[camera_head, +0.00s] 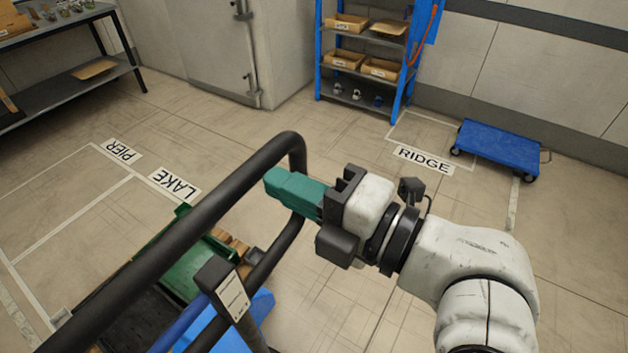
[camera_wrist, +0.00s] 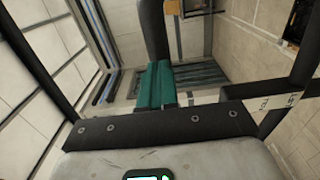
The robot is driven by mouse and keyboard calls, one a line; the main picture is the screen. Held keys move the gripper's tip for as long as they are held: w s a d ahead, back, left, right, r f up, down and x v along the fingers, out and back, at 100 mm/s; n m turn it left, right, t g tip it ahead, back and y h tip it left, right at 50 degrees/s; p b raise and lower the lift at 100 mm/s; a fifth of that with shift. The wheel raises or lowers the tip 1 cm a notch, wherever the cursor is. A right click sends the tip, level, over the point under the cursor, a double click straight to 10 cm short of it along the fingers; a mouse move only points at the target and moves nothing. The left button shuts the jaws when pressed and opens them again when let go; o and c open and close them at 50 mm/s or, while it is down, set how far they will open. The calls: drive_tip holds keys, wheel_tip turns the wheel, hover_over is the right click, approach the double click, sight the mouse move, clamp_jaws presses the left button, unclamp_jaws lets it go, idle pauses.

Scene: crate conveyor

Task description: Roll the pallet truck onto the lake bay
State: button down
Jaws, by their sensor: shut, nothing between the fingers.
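The pallet truck (camera_head: 278,148), as far as I can tell, is the wheeled frame in the foreground with a thick black loop handle, a tag and blue parts low down. Its base is mostly hidden or out of frame. The handle also shows in the wrist view (camera_wrist: 153,30). My gripper (camera_head: 272,181) has teal fingers, shut and empty, at the upright of the loop near its top bend; I cannot tell whether they touch it. The fingers also show in the wrist view (camera_wrist: 155,85).
A green crate (camera_head: 175,250) sits low beyond the handle. The PIER label (camera_head: 122,150) marks a neighbouring bay. A blue flat cart (camera_head: 500,147) stands by the RIDGE label (camera_head: 426,160). A blue shelf (camera_head: 318,60) and dark workbench (camera_head: 75,55) line the back. Middle floor is clear.

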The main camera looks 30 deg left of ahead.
sight(250, 171)
drive_tip(key=shift+a, duration=0.25)
drive_tip(key=shift+w+a+b, duration=0.2)
drive_tip(key=shift+a+b, duration=0.65)
drive_tip(key=shift+a, duration=1.6)
